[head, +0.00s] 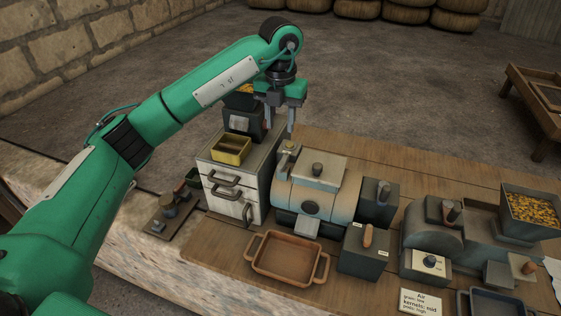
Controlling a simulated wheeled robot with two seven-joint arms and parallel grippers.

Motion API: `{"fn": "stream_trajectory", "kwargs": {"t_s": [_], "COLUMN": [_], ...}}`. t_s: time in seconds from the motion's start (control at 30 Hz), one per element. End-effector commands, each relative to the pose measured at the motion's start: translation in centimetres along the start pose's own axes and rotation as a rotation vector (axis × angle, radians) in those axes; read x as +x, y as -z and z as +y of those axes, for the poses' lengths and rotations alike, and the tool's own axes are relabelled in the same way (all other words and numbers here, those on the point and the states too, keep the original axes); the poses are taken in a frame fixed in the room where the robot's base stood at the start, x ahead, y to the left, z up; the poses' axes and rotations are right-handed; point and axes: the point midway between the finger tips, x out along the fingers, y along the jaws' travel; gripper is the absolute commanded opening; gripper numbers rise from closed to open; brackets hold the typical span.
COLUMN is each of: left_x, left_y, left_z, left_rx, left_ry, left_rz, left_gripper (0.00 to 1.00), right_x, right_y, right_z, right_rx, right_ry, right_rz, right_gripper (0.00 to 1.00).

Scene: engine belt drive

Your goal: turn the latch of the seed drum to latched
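The seed drum appears to be the pale rounded machine (340,205) in the middle of the bench, with a flat lid and a dark knob (317,169) on top. A small brass-coloured piece (289,148), which may be the latch, stands at the drum's upper left corner; its setting is too small to read. My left gripper (279,128) points down above that corner. Its two fingers are apart with nothing seen between them. I cannot tell whether a finger touches the brass piece. My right gripper is not in view.
A drawer cabinet (213,163) with a yellow tray (231,149) stands left of the drum. A brown two-handled tray (258,269) lies in front. A dark box with a wooden lever (367,236) and a second machine (432,237) stand to the right.

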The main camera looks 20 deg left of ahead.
Motion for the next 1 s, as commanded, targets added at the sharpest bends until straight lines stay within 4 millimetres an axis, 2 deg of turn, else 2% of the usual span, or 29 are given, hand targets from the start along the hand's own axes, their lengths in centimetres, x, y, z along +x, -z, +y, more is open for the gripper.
{"fn": "stream_trajectory", "kwargs": {"t_s": [0.17,0.6,0.8,1.0], "left_x": [2.1,10.9,13.1,13.6], "left_y": [0.1,0.2,0.1,0.1], "left_z": [0.0,-0.1,-0.1,-0.1], "left_rx": [0.001,0.003,0.003,0.004], "left_ry": [-0.001,0.002,0.003,0.004], "left_rz": [0.005,0.005,0.002,0.001], "left_gripper": [0.37,0.37,0.37,0.37], "right_x": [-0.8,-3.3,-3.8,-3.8], "right_y": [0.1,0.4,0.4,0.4], "right_z": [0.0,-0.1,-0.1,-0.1], "right_rx": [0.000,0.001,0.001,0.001], "right_ry": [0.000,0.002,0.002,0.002], "right_rz": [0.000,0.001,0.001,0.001], "right_gripper": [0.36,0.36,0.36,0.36]}}
